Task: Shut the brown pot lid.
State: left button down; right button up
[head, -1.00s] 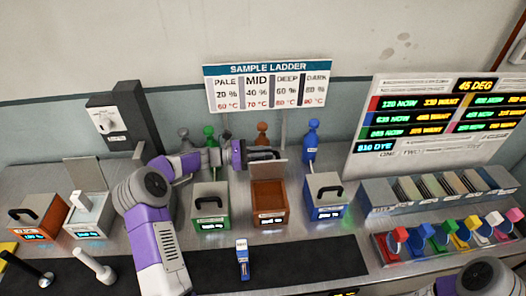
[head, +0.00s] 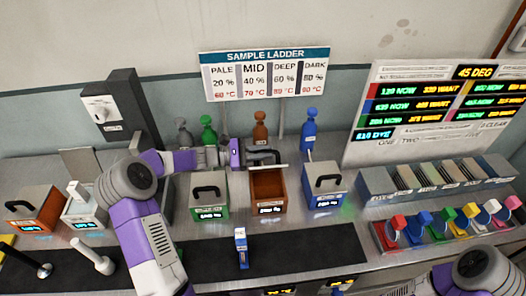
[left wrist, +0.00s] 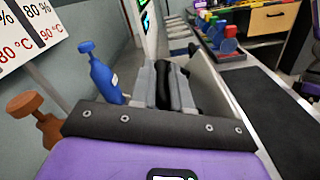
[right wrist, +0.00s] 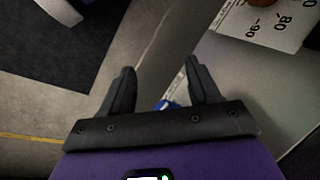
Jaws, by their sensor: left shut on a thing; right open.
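The brown pot (head: 267,198) stands between the green and blue pots on the metal counter, its brown inside showing from above. Its grey lid (head: 280,166) is raised at the back and tilted, seen almost edge-on. My left gripper (head: 262,157) reaches in from the left and is shut on the lid's dark handle, behind the lid's edge. My right gripper (right wrist: 160,88) is open and empty in the right wrist view; the head view shows only my right arm.
The green pot (head: 208,205) and blue pot (head: 324,190) stand close on either side, lids down. Several bottles, one blue (head: 309,130), stand behind. A small blue-white item (head: 241,248) stands on the black mat (head: 300,250) in front.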

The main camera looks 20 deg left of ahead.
pick_arm(q)
jog(key=c, duration=1.1)
grip_release()
jog(key=v, duration=0.7)
jog(key=shift+a, duration=0.35)
jog(key=shift+s, duration=0.15)
